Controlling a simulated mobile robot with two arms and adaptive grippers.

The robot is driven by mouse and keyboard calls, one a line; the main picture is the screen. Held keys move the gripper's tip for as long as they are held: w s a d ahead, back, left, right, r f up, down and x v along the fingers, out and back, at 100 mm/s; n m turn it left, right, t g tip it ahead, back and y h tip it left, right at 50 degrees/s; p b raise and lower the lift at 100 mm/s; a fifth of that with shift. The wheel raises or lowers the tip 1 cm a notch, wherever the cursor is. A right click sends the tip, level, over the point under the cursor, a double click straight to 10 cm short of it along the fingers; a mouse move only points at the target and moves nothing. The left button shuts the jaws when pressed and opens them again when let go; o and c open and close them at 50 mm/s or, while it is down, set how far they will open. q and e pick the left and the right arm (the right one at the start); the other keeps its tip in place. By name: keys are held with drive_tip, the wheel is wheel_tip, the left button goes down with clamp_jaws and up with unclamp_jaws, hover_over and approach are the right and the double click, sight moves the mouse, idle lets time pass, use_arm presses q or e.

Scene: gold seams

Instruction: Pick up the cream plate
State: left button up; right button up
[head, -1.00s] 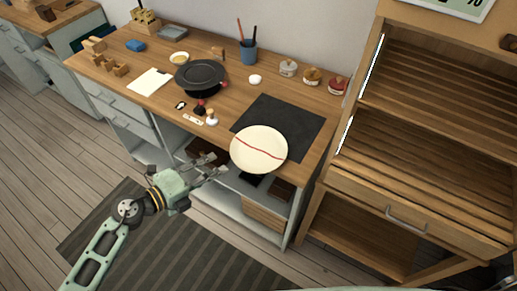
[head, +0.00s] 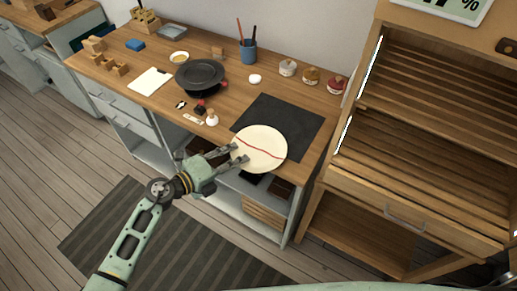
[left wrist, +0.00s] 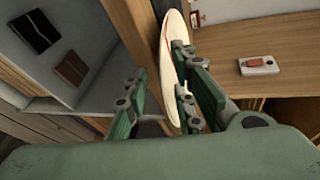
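The cream plate (head: 264,146) is round with a wavy red seam across it. It lies at the counter's front edge, partly over the dark mat, and its near part overhangs. In the left wrist view the plate (left wrist: 174,45) appears almost edge-on. My left gripper (head: 239,154) is at the plate's near left rim. Its fingers (left wrist: 160,103) are apart, with the rim seemingly between them; whether either touches it I cannot tell. The fingers hide a little of the rim. My right gripper is not in view.
The dark mat (head: 298,120) lies behind the plate on the wooden counter. A small white-topped stamp (head: 212,119) stands left of the plate. A dark plate stack (head: 200,74) sits further back. Open shelving (head: 215,190) is below the counter. A wooden rack (head: 430,130) stands at right.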

use_arm(q)
clamp_jaws()
idle(0.6)
